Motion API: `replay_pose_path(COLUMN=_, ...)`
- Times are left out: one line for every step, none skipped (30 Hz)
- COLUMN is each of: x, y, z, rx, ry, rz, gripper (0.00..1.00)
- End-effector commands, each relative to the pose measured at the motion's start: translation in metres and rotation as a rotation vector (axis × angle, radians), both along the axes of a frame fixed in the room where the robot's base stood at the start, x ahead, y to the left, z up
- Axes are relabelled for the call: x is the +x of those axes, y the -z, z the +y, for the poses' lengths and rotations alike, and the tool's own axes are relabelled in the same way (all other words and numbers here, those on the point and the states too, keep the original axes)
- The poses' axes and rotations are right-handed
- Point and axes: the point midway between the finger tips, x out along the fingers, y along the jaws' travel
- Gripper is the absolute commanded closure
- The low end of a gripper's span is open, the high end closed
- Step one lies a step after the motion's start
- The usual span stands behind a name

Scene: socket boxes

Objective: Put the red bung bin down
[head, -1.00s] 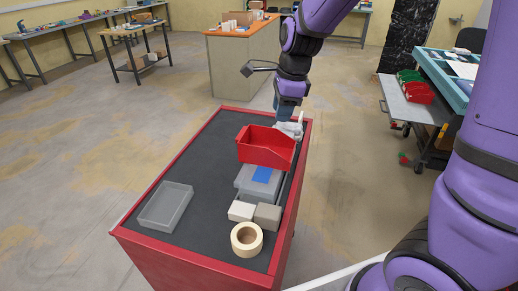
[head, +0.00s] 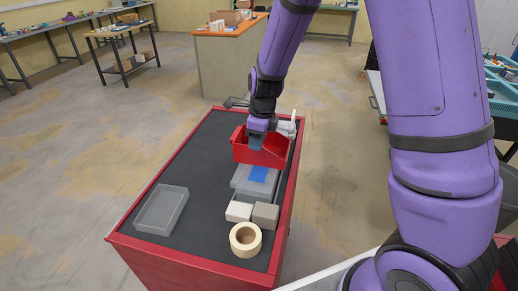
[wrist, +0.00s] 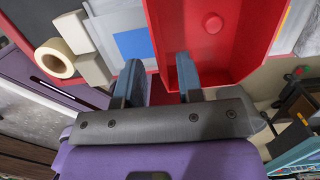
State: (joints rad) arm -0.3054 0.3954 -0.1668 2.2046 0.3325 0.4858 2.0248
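The red bung bin (head: 240,150) stands at the far part of the red-edged cart top (head: 188,157), behind a grey translucent box (head: 243,187) with a blue patch. The arm hides part of it. Its red inside also shows in the wrist view (wrist: 222,50). I cannot tell whether the fingers touch the bin.
A cream block (head: 239,211), a grey-brown block (head: 265,216) and a tape roll (head: 245,239) sit at the cart's near right. An empty clear tray (head: 161,210) lies at the left. The dark surface between tray and bin is clear. A white item (head: 287,127) stands behind the bin.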

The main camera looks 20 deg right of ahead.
Motion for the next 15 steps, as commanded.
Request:
replay_pose_path(x=-0.001, y=0.007, z=0.000, rx=-0.001, ry=0.001, rz=0.004, gripper=0.66)
replay_pose_path(x=-0.001, y=0.011, z=0.001, rx=-0.001, ry=0.001, rz=0.004, gripper=0.66)
replay_pose_path(x=-0.001, y=0.017, z=0.001, rx=-0.001, ry=0.001, rz=0.006, gripper=0.66)
replay_pose_path(x=-0.001, y=0.022, z=0.001, rx=-0.001, ry=0.001, rz=0.006, gripper=0.66)
replay_pose_path(x=-0.001, y=0.026, z=0.002, rx=-0.001, ry=0.001, rz=0.006, gripper=0.66)
replay_pose_path(x=-0.001, y=0.032, z=0.002, rx=-0.001, ry=0.001, rz=0.006, gripper=0.66)
replay_pose_path(x=0.000, y=0.035, z=0.003, rx=-0.001, ry=0.000, rz=0.004, gripper=0.66)
replay_pose_path(x=0.000, y=0.038, z=0.004, rx=-0.001, ry=0.000, rz=0.004, gripper=0.66)
replay_pose_path(x=0.000, y=0.042, z=0.004, rx=-0.001, ry=0.000, rz=0.004, gripper=0.66)
replay_pose_path(x=0.000, y=0.044, z=0.004, rx=-0.001, ry=0.000, rz=0.004, gripper=0.66)
replay_pose_path(x=0.001, y=0.045, z=0.004, rx=-0.001, ry=0.000, rz=0.003, gripper=0.66)
replay_pose_path(x=0.001, y=0.047, z=0.004, rx=-0.001, ry=0.000, rz=0.002, gripper=0.66)
replay_pose_path(x=0.001, y=0.047, z=0.005, rx=0.000, ry=0.000, rz=0.001, gripper=0.66)
replay_pose_path(x=0.001, y=0.047, z=0.005, rx=0.000, ry=-0.001, rz=0.001, gripper=0.66)
replay_pose_path(x=0.001, y=0.047, z=0.005, rx=-0.001, ry=-0.001, rz=0.000, gripper=0.66)
